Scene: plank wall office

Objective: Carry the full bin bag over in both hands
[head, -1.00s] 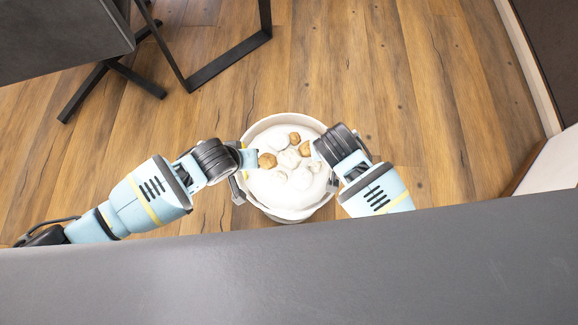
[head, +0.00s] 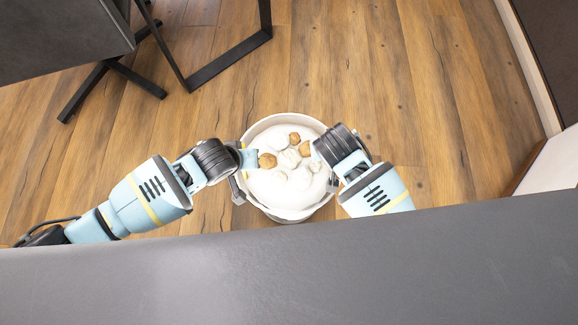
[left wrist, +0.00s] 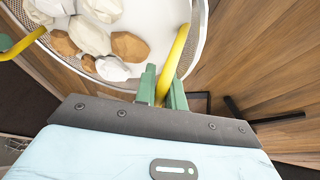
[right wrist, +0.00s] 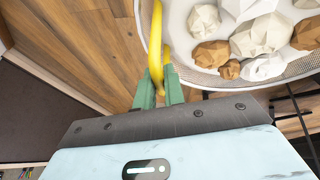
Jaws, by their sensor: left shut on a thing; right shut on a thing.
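The full bin bag (head: 272,192) is white, round and open at the top, with crumpled white and brown balls inside. It is between my two grippers in the head view. My left gripper (left wrist: 164,86) is shut on a yellow handle loop (left wrist: 177,55) at the bag's rim. My right gripper (right wrist: 158,88) is shut on another yellow loop (right wrist: 156,40) on the opposite side. In the head view my wrists partly hide both fingertips. I cannot tell whether the bag's underside touches anything.
A dark grey table (head: 60,35) with black metal legs (head: 225,65) stands at the upper left. A broad grey surface (head: 300,270) fills the bottom of the head view. A wall with a pale baseboard (head: 530,70) is at the right. The plank floor (head: 390,90) beyond the bag is clear.

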